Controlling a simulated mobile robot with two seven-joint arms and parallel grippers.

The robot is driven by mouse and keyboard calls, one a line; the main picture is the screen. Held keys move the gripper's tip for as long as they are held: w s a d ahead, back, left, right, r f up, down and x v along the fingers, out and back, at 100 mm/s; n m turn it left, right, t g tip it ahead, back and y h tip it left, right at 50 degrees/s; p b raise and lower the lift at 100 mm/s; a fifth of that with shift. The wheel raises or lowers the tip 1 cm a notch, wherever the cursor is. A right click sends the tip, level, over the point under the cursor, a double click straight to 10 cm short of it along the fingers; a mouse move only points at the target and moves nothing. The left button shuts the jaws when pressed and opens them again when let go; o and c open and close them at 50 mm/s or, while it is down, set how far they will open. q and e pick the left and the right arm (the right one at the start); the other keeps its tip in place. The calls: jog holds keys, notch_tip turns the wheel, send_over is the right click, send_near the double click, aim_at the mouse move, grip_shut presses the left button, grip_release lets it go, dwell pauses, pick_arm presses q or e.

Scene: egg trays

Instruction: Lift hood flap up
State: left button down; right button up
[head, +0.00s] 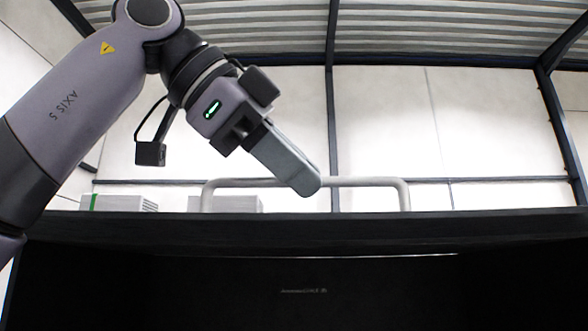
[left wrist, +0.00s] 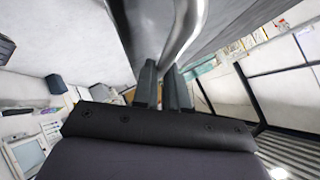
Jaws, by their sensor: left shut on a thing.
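The hood flap (head: 480,228) shows in the head view as a wide dark panel edge across the lower part, with black surface below it. A pale grey bar handle (head: 375,182) stands along its upper edge. My left gripper (head: 308,186) reaches down from the upper left and is shut on the handle near its middle. In the left wrist view, the fingers of my left gripper (left wrist: 163,82) sit around the handle (left wrist: 187,28), beside the grey face of the flap (left wrist: 228,18). The exact finger contact is partly hidden. My right gripper is not in view.
Behind the flap are white wall panels (head: 380,110) with dark posts (head: 333,110) and a slatted ceiling (head: 440,40). Pale boxes (head: 125,203) stand behind the flap at left. The space above the handle looks clear.

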pick_arm(q)
jog(key=shift+w+a, duration=0.15)
jog(key=shift+w, duration=0.3)
jog(key=c, duration=1.5)
grip_release()
jog(key=o, duration=0.3)
jog(key=shift+w, duration=0.2)
jog(key=shift+o, duration=0.2)
jog(key=shift+w+f, duration=0.1)
jog(key=shift+w, duration=0.05)
jog(key=shift+s, duration=0.2)
jog(key=v, duration=0.7)
jog(key=shift+r, duration=0.25)
